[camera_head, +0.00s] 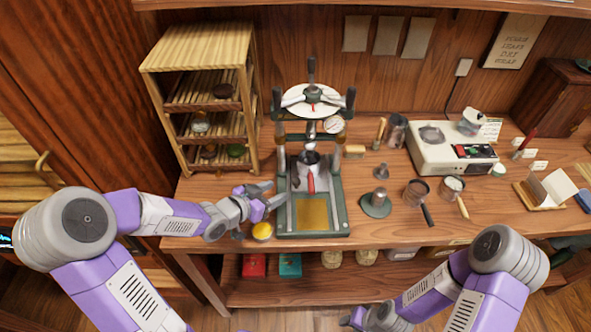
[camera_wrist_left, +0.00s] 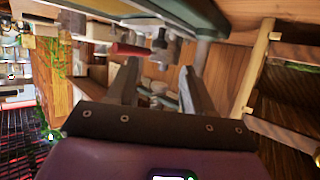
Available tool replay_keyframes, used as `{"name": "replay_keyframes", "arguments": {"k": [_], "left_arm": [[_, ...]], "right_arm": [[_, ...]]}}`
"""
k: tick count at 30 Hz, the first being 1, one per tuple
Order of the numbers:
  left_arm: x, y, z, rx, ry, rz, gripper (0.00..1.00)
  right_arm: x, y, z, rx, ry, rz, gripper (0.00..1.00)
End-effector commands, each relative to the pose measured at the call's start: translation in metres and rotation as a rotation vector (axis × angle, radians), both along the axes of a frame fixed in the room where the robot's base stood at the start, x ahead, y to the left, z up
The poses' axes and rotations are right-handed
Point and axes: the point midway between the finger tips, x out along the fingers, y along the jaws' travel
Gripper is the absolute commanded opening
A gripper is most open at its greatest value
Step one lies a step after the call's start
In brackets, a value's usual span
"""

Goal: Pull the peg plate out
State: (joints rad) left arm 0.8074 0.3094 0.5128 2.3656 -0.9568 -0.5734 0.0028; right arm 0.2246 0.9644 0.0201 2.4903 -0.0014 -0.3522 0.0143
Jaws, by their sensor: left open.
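The press (camera_head: 312,105) stands at the middle of the bench, with a round white top plate and a dark green base frame (camera_head: 343,225). A red handle (camera_head: 311,183) points forward under its ram, above a yellow-brown panel (camera_head: 312,214) in the base. I cannot tell which part is the peg plate. My left gripper (camera_head: 277,194) is open and empty at the left side of the press base. In the left wrist view, the red handle (camera_wrist_left: 130,50) shows beyond the open fingers (camera_wrist_left: 158,88). My right gripper (camera_head: 358,318) is low at the bottom edge, only partly in view.
A wooden rack (camera_head: 202,55) stands left of the press. A yellow round thing (camera_head: 262,231) lies near the left gripper. Right of the press are a green-based stand (camera_head: 375,204), handled pans (camera_head: 416,190) and a white appliance (camera_head: 440,155). The bench's front right is fairly clear.

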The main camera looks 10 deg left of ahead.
Motion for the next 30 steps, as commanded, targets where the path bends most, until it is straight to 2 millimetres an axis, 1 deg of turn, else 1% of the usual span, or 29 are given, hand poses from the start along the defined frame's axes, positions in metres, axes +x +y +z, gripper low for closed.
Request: {"name": "replay_keyframes", "arguments": {"k": [5,9,15,19,27,28,30], "left_arm": [[0.012,-0.008,-0.009,-0.002,0.0,-0.002,0.52],[0.031,-0.018,-0.019,-0.003,0.001,-0.003,0.52],[0.053,-0.03,-0.028,-0.003,0.002,-0.001,0.52],[0.059,-0.034,-0.03,-0.001,0.002,0.0,0.52],[0.061,-0.034,-0.03,-0.001,0.002,0.001,0.52],[0.061,-0.034,-0.03,-0.001,0.002,0.001,0.48],[0.061,-0.034,-0.03,-0.001,0.002,0.001,0.38]], "right_arm": [[0.0,0.0,-0.009,0.0,0.001,0.0,0.43],[-0.001,0.0,-0.019,0.0,0.002,0.0,0.43],[0.0,0.0,-0.028,0.0,0.001,-0.001,0.43],[0.0,0.0,-0.03,0.0,0.001,-0.001,0.43],[0.0,0.0,-0.03,0.0,0.001,0.0,0.43],[0.0,0.0,-0.03,0.0,0.001,0.0,0.43],[0.0,0.0,-0.03,0.0,0.001,0.0,0.43]]}}
